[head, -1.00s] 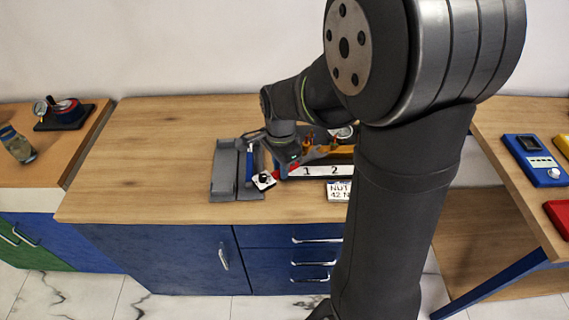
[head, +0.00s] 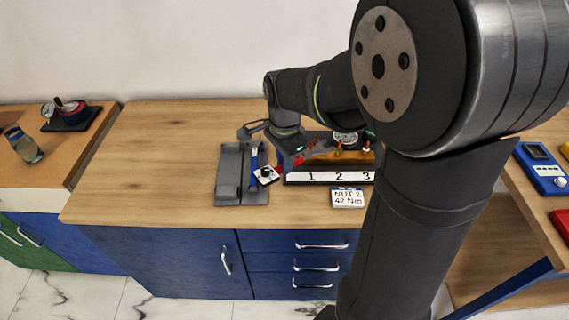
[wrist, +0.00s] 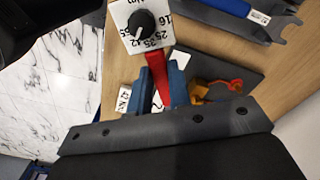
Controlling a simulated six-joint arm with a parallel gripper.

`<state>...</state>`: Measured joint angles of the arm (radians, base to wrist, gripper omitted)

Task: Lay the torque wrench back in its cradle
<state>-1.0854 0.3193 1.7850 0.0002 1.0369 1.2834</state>
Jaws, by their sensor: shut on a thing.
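My gripper (head: 290,158) is shut on a red handle, which I take to be the torque wrench (wrist: 157,66). In the wrist view the red part runs between the blue fingertips (wrist: 165,85). A white dial plate with a black knob (wrist: 141,24) sits at its end; it also shows in the head view (head: 266,175). The grey cradle (head: 229,176) lies on the bench just left of the dial. A blue-handled tool (head: 254,159) lies at its right side and shows at the top of the wrist view (wrist: 232,6). Whether the dial touches the cradle I cannot tell.
Right of the cradle is a dark fixture with a strip numbered 1, 2, 3 (head: 328,177). A white card reading NUT 2, 42 Nm (head: 347,198) is in front of it. The bench (head: 145,165) left of the cradle is clear. My arm hides the bench's right part.

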